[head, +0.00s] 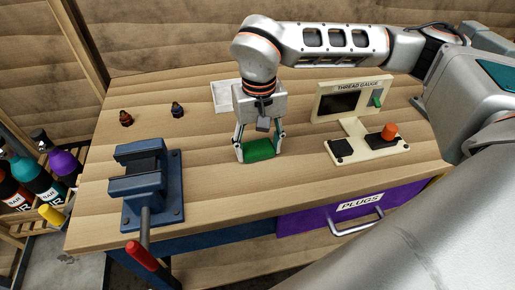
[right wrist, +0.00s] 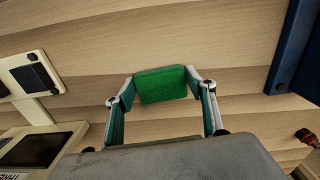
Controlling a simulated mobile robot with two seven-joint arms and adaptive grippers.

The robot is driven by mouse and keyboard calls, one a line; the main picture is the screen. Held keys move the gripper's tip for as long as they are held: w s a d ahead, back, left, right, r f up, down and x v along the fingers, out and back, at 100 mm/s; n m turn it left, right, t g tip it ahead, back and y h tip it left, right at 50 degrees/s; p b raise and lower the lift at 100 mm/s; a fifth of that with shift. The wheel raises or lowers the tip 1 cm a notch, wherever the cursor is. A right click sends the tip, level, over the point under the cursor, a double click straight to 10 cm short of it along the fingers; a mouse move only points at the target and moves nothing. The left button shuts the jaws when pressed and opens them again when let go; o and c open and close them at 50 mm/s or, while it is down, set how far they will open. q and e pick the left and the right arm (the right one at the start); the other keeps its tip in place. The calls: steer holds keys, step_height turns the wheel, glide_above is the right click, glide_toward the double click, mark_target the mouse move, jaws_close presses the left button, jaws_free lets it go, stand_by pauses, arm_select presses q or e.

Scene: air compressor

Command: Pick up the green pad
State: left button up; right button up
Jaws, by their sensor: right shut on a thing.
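The green pad (head: 259,150) is between the fingers of my right gripper (head: 259,153), over the middle of the wooden table. In the right wrist view the green pad (right wrist: 161,84) is a green block with a finger of my right gripper (right wrist: 161,88) against each end. The gripper is shut on it. I cannot tell whether the pad touches the table or is just above it. My left gripper is not in view.
A blue vise (head: 147,180) with a red-ended handle stands at the left of the table (head: 215,190). The thread gauge stand (head: 350,125) is to the right. Two small plugs (head: 126,118) (head: 177,109) and a white tray (head: 222,97) are behind. A purple drawer (head: 325,213) is below the front edge.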

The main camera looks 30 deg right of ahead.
mark_target(259, 150)
steer(key=shift+r, duration=0.1)
step_height(259, 150, up, 20)
steer(key=p, duration=0.1)
stand_by(0.4)
steer(key=shift+c, duration=0.3)
